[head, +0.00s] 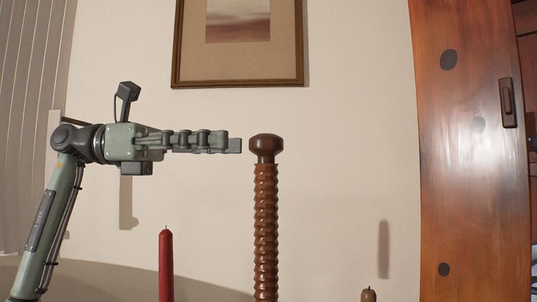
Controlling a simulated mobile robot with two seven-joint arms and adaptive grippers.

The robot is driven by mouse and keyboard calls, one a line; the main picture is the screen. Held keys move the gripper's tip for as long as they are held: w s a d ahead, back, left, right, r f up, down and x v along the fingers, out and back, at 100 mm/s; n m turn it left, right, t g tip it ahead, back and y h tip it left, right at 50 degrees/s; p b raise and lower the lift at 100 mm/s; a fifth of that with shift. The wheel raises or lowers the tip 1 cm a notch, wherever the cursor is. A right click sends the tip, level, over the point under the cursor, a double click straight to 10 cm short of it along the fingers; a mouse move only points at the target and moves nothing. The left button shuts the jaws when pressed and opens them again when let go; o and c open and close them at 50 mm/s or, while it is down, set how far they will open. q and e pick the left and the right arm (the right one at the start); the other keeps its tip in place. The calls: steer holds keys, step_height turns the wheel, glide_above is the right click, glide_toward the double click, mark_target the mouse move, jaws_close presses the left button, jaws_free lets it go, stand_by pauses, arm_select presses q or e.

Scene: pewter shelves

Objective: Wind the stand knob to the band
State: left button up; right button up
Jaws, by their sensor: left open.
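The stand knob (266,148) is a dark brown, rounded wooden cap on top of an upright brown post with spiral ridges (265,230). The post's foot is below the picture. I cannot make out a separate band on the post. My left gripper (234,145) comes in level from the left at the knob's height. Its fingertips are open, just left of the knob, with a small gap showing between. The fingers are seen side-on, one in front of the other. My right gripper is out of view.
A red candle (166,266) stands upright at the lower left of the post. A small brown tip (368,295) shows at the bottom edge, right of it. A framed picture (238,84) hangs behind. A wooden panel with a handle (470,190) stands at the right.

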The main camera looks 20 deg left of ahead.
mark_target(250, 142)
arm_select(q)
steer(key=d, duration=0.3)
steer(key=w+d, duration=0.1)
steer(key=d, duration=0.2)
steer(key=shift+w+d, duration=0.15)
steer(key=shift+d, duration=0.15)
steer(key=c, duration=1.2)
